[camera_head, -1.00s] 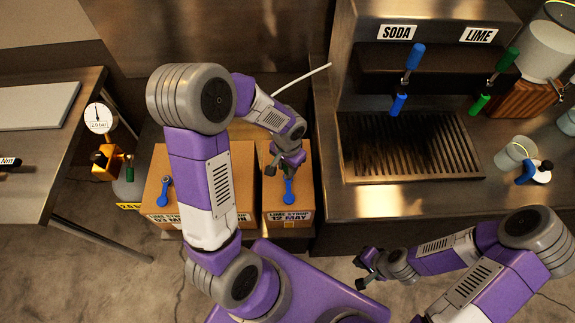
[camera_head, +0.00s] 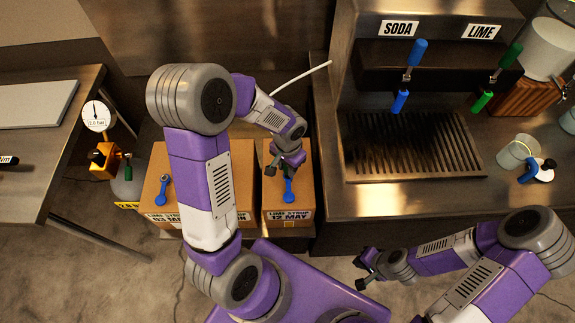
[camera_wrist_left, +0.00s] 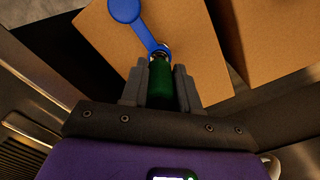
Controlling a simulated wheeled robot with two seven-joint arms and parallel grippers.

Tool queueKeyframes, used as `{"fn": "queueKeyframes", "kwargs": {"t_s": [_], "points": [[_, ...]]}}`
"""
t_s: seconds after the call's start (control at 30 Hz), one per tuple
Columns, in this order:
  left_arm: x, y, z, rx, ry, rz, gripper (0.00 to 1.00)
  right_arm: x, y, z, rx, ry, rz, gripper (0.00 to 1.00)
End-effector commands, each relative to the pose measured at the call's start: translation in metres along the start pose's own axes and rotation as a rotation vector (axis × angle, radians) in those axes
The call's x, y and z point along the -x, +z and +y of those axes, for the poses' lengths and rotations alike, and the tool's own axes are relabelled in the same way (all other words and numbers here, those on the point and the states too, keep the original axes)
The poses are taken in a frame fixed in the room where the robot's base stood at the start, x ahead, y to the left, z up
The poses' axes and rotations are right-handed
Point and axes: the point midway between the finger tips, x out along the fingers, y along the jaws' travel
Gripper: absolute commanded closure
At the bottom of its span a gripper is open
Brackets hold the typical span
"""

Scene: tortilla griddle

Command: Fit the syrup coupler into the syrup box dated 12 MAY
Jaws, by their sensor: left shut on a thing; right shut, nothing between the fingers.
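The syrup box dated 12 MAY (camera_head: 303,193) stands low beside the counter. It also fills the upper left of the left wrist view (camera_wrist_left: 105,45). A blue cap on a strap (camera_head: 289,186) hangs open from its spout and shows in the left wrist view (camera_wrist_left: 126,10). My left gripper (camera_head: 289,160) is over this box, shut on the green syrup coupler (camera_wrist_left: 160,82). The coupler's far end meets or nearly meets the spout (camera_wrist_left: 164,49); I cannot tell whether it is seated. My right gripper (camera_head: 364,271) is shut and empty, low in front of the counter.
A gauge (camera_head: 97,116) stands farther left by a table (camera_head: 50,150). The counter (camera_head: 400,200) with drip tray and taps is right.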

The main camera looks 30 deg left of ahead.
Motion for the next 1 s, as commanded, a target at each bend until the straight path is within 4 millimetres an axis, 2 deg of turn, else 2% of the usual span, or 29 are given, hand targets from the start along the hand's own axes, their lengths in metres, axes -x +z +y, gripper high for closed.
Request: {"fn": "queueKeyframes", "kwargs": {"t_s": [0.77, 0.8, 0.97, 1.0], "points": [[-0.021, 0.0, 0.0, 0.0, 0.0, 0.0, 0.97, -0.018, -0.001, 0.007, 0.0, 0.0, 0.0, 1.0], [-0.02, 0.0, 0.0, 0.0, 0.0, 0.0, 0.67, -0.018, -0.001, 0.007, 0.0, 0.0, 0.0, 1.0], [-0.02, 0.0, 0.0, 0.0, 0.0, 0.0, 0.42, -0.017, -0.001, 0.006, 0.0, 0.0, 0.0, 1.0], [-0.019, 0.0, 0.0, 0.0, 0.0, 0.0, 0.4, -0.017, -0.001, 0.006, 0.0, 0.0, 0.0, 1.0]]}}
